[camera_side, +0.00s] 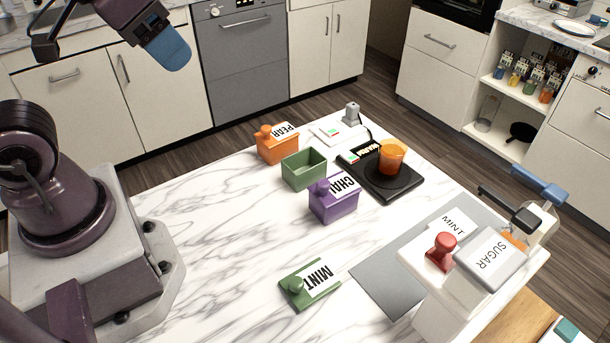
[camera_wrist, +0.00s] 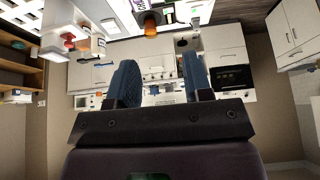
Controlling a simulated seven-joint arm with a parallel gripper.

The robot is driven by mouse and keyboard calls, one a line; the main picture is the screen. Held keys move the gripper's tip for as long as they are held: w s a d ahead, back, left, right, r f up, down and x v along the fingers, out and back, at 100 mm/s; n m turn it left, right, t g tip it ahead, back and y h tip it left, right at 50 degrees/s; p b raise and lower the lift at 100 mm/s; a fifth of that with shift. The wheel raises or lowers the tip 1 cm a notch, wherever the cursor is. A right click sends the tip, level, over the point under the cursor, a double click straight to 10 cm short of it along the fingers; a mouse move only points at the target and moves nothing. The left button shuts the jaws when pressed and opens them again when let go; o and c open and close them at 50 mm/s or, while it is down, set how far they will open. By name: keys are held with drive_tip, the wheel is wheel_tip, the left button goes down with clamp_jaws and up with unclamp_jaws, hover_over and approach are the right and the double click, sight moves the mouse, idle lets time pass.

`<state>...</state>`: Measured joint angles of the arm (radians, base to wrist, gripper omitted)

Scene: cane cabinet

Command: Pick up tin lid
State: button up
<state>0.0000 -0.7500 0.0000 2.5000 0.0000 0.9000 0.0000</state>
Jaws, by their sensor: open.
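A green tin lid (camera_side: 310,285) with a knob and a MINT label lies on the marble table near its front. An open green tin (camera_side: 303,169) without a lid stands further back, between an orange tin and a purple tin. My gripper (camera_side: 172,52) is raised at the upper left, far from the lid and above table height. In the wrist view its two blue fingers (camera_wrist: 160,78) stand apart with nothing between them. I cannot make out the green lid in the wrist view.
An orange PEAR tin (camera_side: 276,147) and a purple CHAI tin (camera_side: 335,204) have lids on. An orange cup (camera_side: 392,157) sits on a black warmer (camera_side: 380,187). The table's left middle is clear.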

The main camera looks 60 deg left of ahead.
idle(0.4)
drive_tip(key=o, duration=1)
drive_tip(key=n+g, duration=0.6)
drive_tip(key=n, duration=1.2)
hover_over(310, 282)
wheel_tip(310, 282, down, 22)
wheel_tip(310, 282, down, 7)
drive_tip(key=shift+a+r, duration=0.1)
drive_tip(key=shift+a, duration=0.05)
drive_tip(key=shift+d+f, duration=0.2)
drive_tip(key=shift+f, duration=2.9)
